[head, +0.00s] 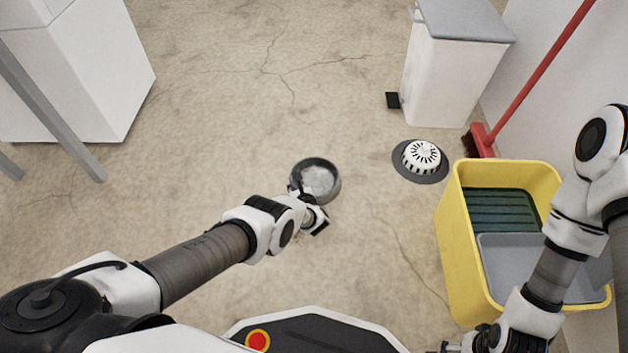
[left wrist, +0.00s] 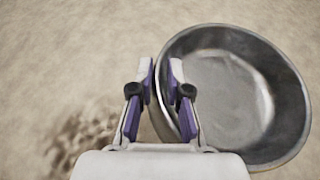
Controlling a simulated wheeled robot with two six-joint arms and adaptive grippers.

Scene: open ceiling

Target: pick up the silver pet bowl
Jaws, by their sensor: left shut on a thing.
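The silver pet bowl (head: 319,178) sits on the floor near the middle of the head view, upright, with a pale shiny inside. In the left wrist view the bowl (left wrist: 235,95) fills the right side. My left gripper (head: 304,194) reaches the bowl's near left rim. In the left wrist view my left gripper (left wrist: 162,85) is shut on the rim, with one finger outside the wall and one inside. My right gripper (head: 455,348) shows only in part at the bottom edge of the head view, and its fingers are not clear.
A yellow bin (head: 449,245) with grey and green inserts stands at the right. A round white-and-grey drain-like piece (head: 421,157) lies right of the bowl. A white pedal bin (head: 450,70) and a red broom (head: 535,70) stand behind. The floor left of the bowl is clear.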

